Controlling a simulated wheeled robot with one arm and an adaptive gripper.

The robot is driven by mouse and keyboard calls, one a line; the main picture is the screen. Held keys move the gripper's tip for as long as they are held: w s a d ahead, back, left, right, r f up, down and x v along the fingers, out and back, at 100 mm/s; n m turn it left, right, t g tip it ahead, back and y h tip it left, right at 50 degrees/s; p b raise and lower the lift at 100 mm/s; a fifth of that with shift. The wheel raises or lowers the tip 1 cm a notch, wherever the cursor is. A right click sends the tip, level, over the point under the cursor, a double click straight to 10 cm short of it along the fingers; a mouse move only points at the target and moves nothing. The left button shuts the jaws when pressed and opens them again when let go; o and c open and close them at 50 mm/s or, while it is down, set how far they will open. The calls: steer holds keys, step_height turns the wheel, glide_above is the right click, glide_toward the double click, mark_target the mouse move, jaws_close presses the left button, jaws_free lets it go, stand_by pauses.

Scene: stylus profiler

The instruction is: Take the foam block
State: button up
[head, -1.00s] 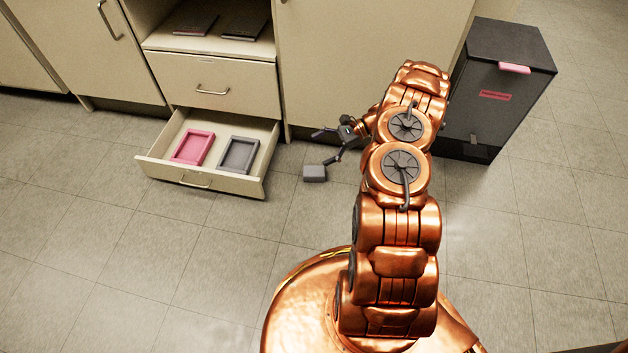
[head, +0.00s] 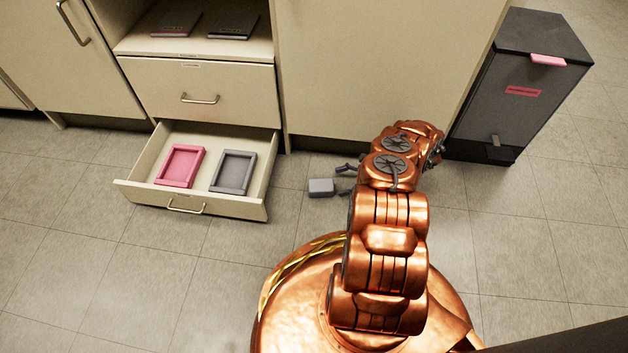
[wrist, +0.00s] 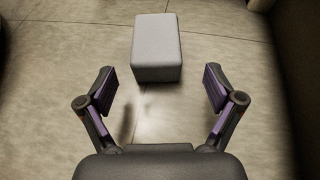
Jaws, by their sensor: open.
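The foam block (head: 321,187) is a small grey block lying on the floor, to the right of the open drawer. In the wrist view the block (wrist: 157,48) is ahead of the fingers, centred between them and slightly beyond their tips. My gripper (wrist: 160,88) is open and empty, with one finger on each side. In the head view my gripper (head: 345,180) is low near the floor, just right of the block, with its fingertips showing and the rest hidden by my copper arm.
An open lower drawer (head: 266,192) holds a pink tray (head: 162,165) and a grey tray (head: 218,171). A dark bin (head: 525,75) with a pink handle stands at the right. Cabinet fronts (head: 380,70) rise behind the block. Floor in front of the drawer is clear.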

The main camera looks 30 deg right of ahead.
mark_target(321, 188)
steer(key=shift+b+x, duration=0.4)
steer(key=shift+x, duration=0.85)
steer(key=shift+b+x, duration=0.9)
steer(key=shift+x, duration=0.25)
steer(key=shift+b+x, duration=0.7)
steer(key=shift+x, duration=0.7)
steer(key=shift+s+r, duration=0.1)
steer(key=shift+r, duration=0.1)
steer(key=shift+a, duration=0.1)
steer(key=c, duration=0.8)
